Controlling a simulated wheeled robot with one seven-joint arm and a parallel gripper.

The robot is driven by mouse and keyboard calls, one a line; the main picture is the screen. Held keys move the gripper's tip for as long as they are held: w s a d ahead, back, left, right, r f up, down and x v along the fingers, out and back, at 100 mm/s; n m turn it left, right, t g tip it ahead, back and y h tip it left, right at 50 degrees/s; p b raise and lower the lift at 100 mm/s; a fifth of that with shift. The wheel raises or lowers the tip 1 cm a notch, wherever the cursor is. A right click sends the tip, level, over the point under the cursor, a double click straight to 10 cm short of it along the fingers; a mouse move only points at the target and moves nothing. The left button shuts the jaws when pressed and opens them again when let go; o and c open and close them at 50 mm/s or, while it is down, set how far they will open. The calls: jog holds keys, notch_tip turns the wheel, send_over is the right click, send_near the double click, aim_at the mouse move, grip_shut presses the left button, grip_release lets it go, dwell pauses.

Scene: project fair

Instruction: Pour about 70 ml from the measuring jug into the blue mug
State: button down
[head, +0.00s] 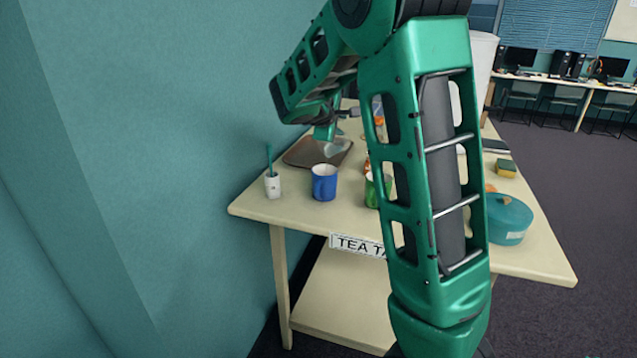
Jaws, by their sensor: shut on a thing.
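The blue mug (322,186) stands upright near the front left of the table. My gripper (326,131) is behind and above it, partly hidden by my own arm. The gripper is shut on a pale, see-through vessel (334,149), which looks like the measuring jug. The vessel shows just behind the mug's rim, over the tray. Its tilt, its spout and the level of liquid in it are too small to make out. The inside of the mug cannot be read.
A brown tray (298,155) lies behind the mug. A white cup with a green stick (272,187) stands left, a green mug (371,192) right, partly behind my arm. A teal pot (507,222) and a sponge (506,168) are at the right. A wall borders the table's left.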

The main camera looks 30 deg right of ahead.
jog(key=shift+s+a+r, duration=0.1)
jog(key=shift+a+r, duration=0.05)
jog(key=shift+r, duration=0.05)
dwell(0.4)
jog(key=shift+d+f, duration=0.2)
jog(key=shift+d, duration=0.1)
jog(key=f+g+y, duration=0.1)
jog(key=w+d+f+y, duration=0.1)
jog(key=f+g+y, duration=0.1)
jog(key=shift+w+d+f+g+y, duration=0.2)
jog(key=shift+d+f+g+y, duration=0.1)
jog(key=shift+f, duration=0.1)
jog(key=shift+w+d+f+g+y, duration=0.15)
jog(key=shift+w+f+g+y, duration=0.1)
jog(key=shift+f+g+y, duration=0.4)
jog(key=shift+f, duration=0.2)
jog(key=shift+f, duration=0.1)
